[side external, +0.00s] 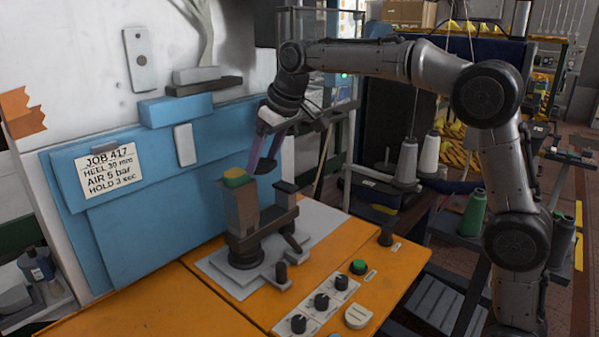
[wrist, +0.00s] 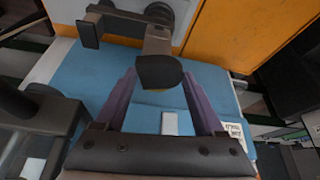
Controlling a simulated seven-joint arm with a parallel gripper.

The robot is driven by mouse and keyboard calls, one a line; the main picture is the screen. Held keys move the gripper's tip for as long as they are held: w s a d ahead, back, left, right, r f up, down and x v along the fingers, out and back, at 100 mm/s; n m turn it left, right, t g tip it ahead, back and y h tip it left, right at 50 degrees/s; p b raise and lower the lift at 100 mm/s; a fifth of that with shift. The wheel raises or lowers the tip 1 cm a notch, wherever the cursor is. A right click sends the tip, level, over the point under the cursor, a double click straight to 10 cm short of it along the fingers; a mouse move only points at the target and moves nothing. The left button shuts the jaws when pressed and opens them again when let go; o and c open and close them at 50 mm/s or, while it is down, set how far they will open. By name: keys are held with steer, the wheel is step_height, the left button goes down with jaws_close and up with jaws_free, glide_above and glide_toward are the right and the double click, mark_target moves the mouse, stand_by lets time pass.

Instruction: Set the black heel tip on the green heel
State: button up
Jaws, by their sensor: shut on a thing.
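In the wrist view, the black heel tip (wrist: 159,71) is held between the fingertips of my gripper (wrist: 158,80). It covers most of what lies behind it there, and only a small yellowish edge shows below it. The exact height of the tip over the heel cannot be told.
The fixture stands on a grey plate (side external: 215,269) on the orange bench (side external: 190,310). A blue panel (side external: 130,235) with a job card (side external: 108,170) stands behind it. Black knobs and a green button (side external: 358,267) are at the front. Thread cones (side external: 429,152) stand to the right.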

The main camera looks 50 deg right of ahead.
mark_target(234, 172)
steer(key=w+r+m, duration=0.1)
steer(key=w, duration=0.1)
steer(key=w+r+m+h, duration=0.1)
steer(key=w, duration=0.1)
steer(key=w+a+r+m, duration=0.1)
steer(key=w, duration=0.2)
steer(key=shift+r, duration=0.25)
steer(key=shift+m+h, duration=0.3)
steer(key=shift+w+a+f, duration=0.1)
steer(key=shift+w+f, duration=0.05)
steer(key=shift+f, duration=0.85)
steer(key=shift+w+f, duration=0.2)
steer(key=shift+f, duration=0.85)
steer(key=shift+w+a+f, duration=0.1)
steer(key=shift+w+f, duration=0.05)
steer(key=shift+f, duration=0.85)
steer(key=shift+f, duration=0.3)
steer(key=o, duration=1.3)
steer(key=shift+v, duration=6.9)
